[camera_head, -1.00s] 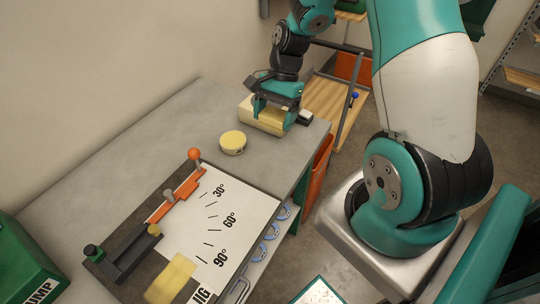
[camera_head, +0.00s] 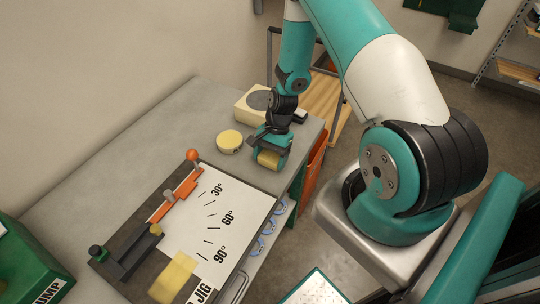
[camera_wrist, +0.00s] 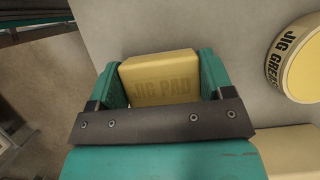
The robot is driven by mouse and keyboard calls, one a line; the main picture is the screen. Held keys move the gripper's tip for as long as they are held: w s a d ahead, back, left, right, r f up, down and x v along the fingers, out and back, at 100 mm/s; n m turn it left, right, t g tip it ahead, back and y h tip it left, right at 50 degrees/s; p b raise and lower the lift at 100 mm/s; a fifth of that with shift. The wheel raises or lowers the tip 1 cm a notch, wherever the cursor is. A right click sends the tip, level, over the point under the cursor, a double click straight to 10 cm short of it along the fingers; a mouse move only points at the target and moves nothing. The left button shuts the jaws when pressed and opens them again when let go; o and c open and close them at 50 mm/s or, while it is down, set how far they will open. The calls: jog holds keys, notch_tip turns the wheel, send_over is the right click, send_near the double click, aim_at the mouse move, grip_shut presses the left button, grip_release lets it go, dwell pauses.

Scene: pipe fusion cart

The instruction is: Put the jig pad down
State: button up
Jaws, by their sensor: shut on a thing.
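The jig pad (camera_wrist: 160,80) is a small yellow block with its name on its face in the wrist view. My gripper (camera_wrist: 160,82) is shut on it, with one teal finger on each side. In the head view my gripper (camera_head: 269,158) holds the yellow pad (camera_head: 268,158) over the right part of the grey bench, near its edge. I cannot tell whether the pad touches the bench top.
A round yellow jig grease tin (camera_head: 229,141) stands left of my gripper. A cream block with a dark round top (camera_head: 249,107) stands behind it. The white angle board (camera_head: 222,222) with the orange-handled jig (camera_head: 180,192) lies in front. A green box (camera_head: 30,264) is at lower left.

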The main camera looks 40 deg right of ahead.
jog(key=shift+f, duration=0.15)
jog(key=o, duration=0.9)
